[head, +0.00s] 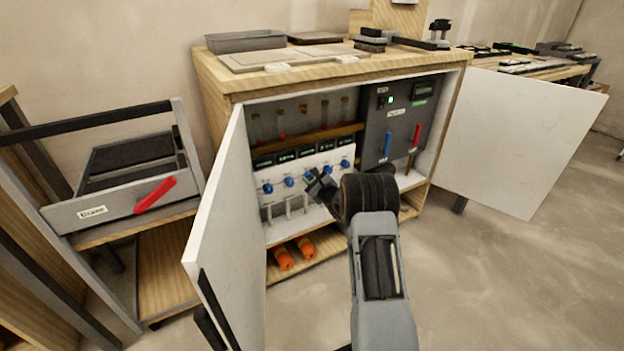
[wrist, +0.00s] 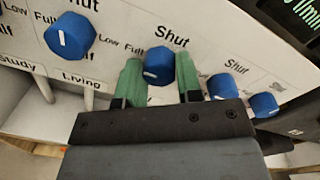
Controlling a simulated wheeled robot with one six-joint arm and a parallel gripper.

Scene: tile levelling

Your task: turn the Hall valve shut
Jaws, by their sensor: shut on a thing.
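In the wrist view, the green fingers of my gripper (wrist: 160,82) stand on either side of a blue valve knob (wrist: 159,62) and are shut on it. Its white mark shows at the knob's lower left, with "Shut" printed above it and "Full" to the left. The name label below this knob is hidden by my gripper, so I cannot read whether it says Hall. In the head view, my gripper (head: 318,184) is at the middle of the row of knobs on the white panel (head: 290,165) and covers that knob.
Other blue knobs stand close by, one on the left (wrist: 70,37) and two on the right (wrist: 222,87). The open left cabinet door (head: 225,220) and right door (head: 525,135) flank the opening. A grey box with blue and red levers (head: 417,134) is right of the panel.

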